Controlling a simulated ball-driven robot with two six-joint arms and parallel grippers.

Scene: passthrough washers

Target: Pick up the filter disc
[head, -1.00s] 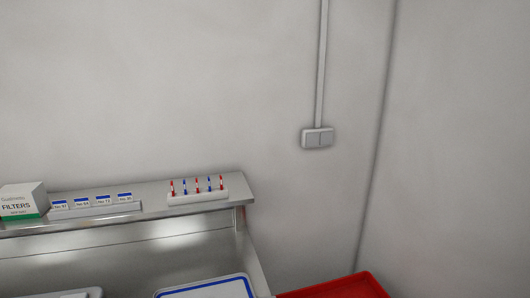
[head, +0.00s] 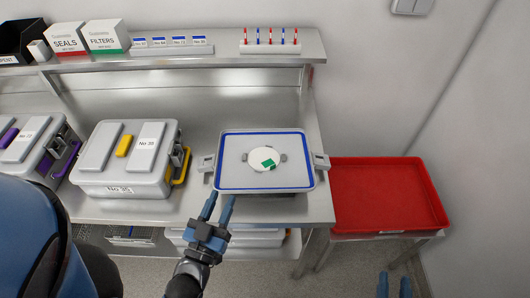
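The filter disc (head: 262,158) is a round white piece with a green patch. It lies on the grey lid inside the blue-edged tray or container (head: 230,180) on the bench. My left gripper (head: 219,207) is at the container's front left edge, its two blue fingers parted and nothing visible between them. It is apart from the disc, in front of it and to the left. My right gripper (head: 394,286) shows only as two blue fingertips, parted, at the bottom edge to the right of the bench.
Grey cases, one labelled No 35 (head: 125,165), stand left on the steel bench. A shelf behind holds a FILTERS box (head: 107,40), a SEALS box (head: 68,42) and a rack of red and blue items (head: 270,47). A red tray (head: 385,195) stands at the right.

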